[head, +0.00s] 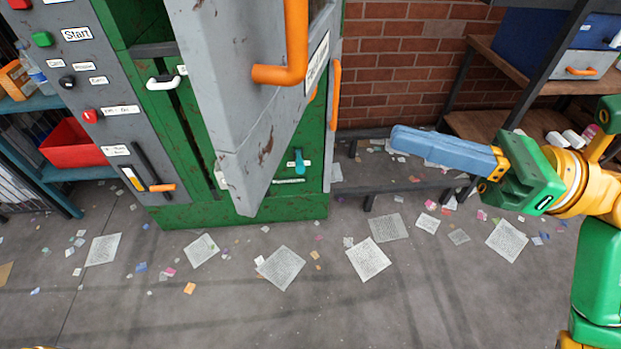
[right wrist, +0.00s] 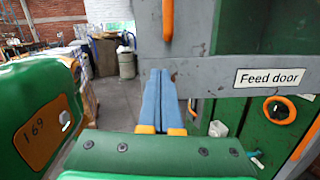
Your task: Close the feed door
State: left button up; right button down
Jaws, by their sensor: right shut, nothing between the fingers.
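The grey feed door (head: 235,90) stands swung out from the green cabinet (head: 240,212) in the head view, with a thick orange handle (head: 295,45) on it. In the right wrist view the grey door panel (right wrist: 200,75) bears the label "Feed door" (right wrist: 270,77). My right gripper (head: 398,138) is to the right of the door with clear space between, its blue fingers together and pointing left, holding nothing. The fingers also show in the right wrist view (right wrist: 160,75), just below and in front of the panel; contact there cannot be told. My left gripper is out of view.
A control panel (head: 75,60) with a Start button stands left, beside a shelf with a red bin (head: 72,145). A shelf rack (head: 520,75) with a grey-blue box stands at the back right. Papers and scraps litter the otherwise open floor (head: 330,315).

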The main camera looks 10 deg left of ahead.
jog(key=s+n+h, duration=0.1)
jog(key=s+n, duration=0.1)
jog(key=p, duration=0.4)
send_near(251, 130)
jog(key=a+p, duration=0.1)
jog(key=a, duration=0.1)
jog(key=a+p, duration=0.1)
jog(key=a, duration=0.1)
jog(key=a+p, duration=0.1)
jog(key=a, duration=0.1)
jog(key=shift+w+a+r, duration=0.1)
jog(key=shift+w+r, duration=0.15)
jog(key=shift+w, duration=0.1)
jog(key=shift+a+f, duration=0.15)
jog(key=shift+a, duration=0.25)
jog(key=shift+d, duration=0.1)
